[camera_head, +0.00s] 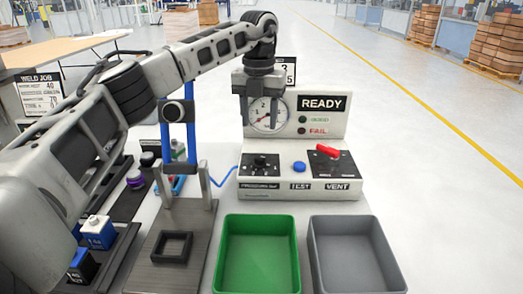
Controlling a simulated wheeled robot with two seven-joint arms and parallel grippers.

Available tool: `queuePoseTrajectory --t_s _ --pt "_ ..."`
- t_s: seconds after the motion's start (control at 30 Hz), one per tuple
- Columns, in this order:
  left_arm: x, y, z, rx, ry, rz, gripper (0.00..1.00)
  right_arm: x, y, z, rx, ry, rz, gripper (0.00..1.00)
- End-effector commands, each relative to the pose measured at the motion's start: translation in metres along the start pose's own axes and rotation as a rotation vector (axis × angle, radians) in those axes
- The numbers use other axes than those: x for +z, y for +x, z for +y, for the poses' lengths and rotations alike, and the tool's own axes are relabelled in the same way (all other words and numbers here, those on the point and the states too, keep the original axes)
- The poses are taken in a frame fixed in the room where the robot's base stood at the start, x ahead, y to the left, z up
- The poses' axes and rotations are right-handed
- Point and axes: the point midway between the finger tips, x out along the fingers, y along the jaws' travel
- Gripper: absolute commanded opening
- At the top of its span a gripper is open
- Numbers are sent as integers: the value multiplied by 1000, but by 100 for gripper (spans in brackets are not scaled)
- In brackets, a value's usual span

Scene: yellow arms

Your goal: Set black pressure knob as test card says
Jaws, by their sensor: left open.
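The black pressure knob (260,161) sits on the left part of the white test box (296,190), above a label that seems to read PRESSURE. My left gripper (259,124) points down above and behind the knob in the picture, in front of the round gauge (263,107). It is open and empty, apart from the knob. The test card (290,72) stands behind the box; my left gripper and wrist hide most of it, and only a 3 and part of a line show. My right gripper is out of view.
A blue TEST button (298,167) and a red VENT lever (327,151) sit right of the knob. A READY display (321,103) stands behind. Green (224,255) and grey (318,258) bins stand in front. A fixture with blue posts (190,130) stands left.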

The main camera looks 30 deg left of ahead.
Motion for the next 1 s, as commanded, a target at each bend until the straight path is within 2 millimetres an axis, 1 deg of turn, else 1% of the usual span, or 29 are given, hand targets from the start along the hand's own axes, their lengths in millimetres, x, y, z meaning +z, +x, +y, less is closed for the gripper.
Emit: queuePoseTrajectory --t_s 0.03,0.2,0.4,0.6,0.9,0.93,0.97,1.0 --pt "-1 13 0 2 1 4 49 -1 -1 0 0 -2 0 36" --pt "-1 49 1 2 0 4 49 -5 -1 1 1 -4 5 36" --pt "-1 82 0 2 -1 3 49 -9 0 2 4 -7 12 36" --pt "0 98 0 0 0 0 49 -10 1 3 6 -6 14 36" --pt "0 100 0 0 0 -1 49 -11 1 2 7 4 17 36" --pt "0 100 0 0 0 -1 44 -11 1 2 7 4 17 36" --pt "0 100 0 0 0 -1 35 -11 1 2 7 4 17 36" --pt "0 100 0 0 0 -1 24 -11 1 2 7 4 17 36"
